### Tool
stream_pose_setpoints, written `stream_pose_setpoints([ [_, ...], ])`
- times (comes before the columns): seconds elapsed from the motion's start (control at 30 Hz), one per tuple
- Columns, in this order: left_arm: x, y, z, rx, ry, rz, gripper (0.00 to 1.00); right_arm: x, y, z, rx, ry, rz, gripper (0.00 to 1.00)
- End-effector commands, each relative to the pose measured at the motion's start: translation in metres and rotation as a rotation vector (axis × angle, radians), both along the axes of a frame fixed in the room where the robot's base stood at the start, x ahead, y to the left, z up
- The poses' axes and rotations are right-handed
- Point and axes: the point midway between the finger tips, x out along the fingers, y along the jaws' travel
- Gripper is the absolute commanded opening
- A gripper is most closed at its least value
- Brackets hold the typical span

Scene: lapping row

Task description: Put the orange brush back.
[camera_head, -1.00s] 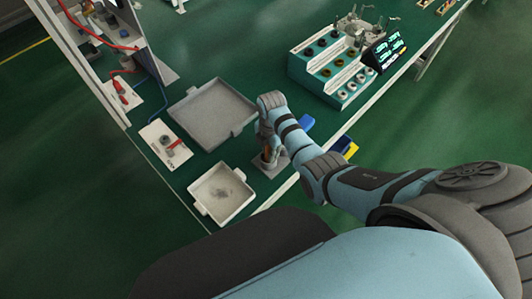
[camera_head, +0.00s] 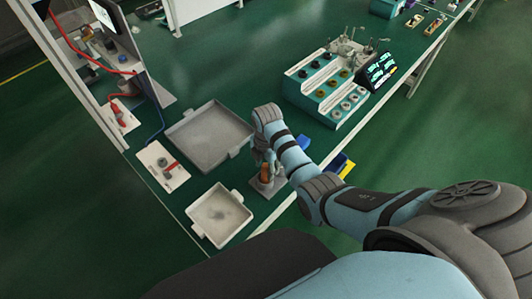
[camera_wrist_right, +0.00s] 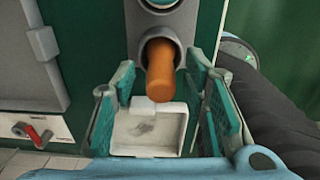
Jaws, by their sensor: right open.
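The orange brush (camera_head: 265,173) stands in a small grey holder (camera_head: 262,187) at the front edge of the green bench. In the right wrist view its orange handle (camera_wrist_right: 161,72) sticks out of the holder's round dark opening (camera_wrist_right: 148,48). The rest of the brush is hidden inside. My right gripper (camera_head: 263,158) is at the holder. In the right wrist view its teal-padded fingers (camera_wrist_right: 162,85) are open, one on each side of the handle, with gaps visible. My left gripper is not in view.
A large grey tray (camera_head: 205,160) and a smaller pale tray (camera_head: 203,222) lie left of the holder. A white plate with a red-handled part (camera_head: 160,180) is further left. A blue bin (camera_head: 337,163) sits right of my arm. A rack of rings (camera_head: 310,100) stands behind.

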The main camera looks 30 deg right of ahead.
Motion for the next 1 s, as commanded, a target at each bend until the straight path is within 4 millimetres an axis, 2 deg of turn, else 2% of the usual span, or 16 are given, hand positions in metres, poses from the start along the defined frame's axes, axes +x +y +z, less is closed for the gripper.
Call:
stream_pose_setpoints([
  [0.03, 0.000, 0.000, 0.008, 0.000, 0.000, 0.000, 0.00, 0.001, 0.000, 0.018, 0.000, -0.004, 0.000, 0.40],
  [0.1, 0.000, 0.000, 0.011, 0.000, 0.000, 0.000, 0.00, 0.001, 0.000, 0.036, 0.000, -0.005, 0.000, 0.40],
  [0.2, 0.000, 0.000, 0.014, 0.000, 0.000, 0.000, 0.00, 0.001, -0.001, 0.059, 0.000, -0.004, 0.000, 0.40],
  [0.33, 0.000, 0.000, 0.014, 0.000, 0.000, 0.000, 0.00, 0.001, -0.001, 0.079, 0.000, -0.003, 0.000, 0.40],
  [0.5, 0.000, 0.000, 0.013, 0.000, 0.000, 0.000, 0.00, 0.000, -0.001, 0.086, 0.000, 0.000, 0.000, 0.40],
  [0.93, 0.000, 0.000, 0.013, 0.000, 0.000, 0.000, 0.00, 0.000, -0.001, 0.085, 0.000, 0.000, -0.002, 0.40],
  [1.0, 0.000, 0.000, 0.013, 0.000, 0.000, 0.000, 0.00, -0.005, -0.002, 0.081, -0.002, -0.005, -0.039, 0.40],
])
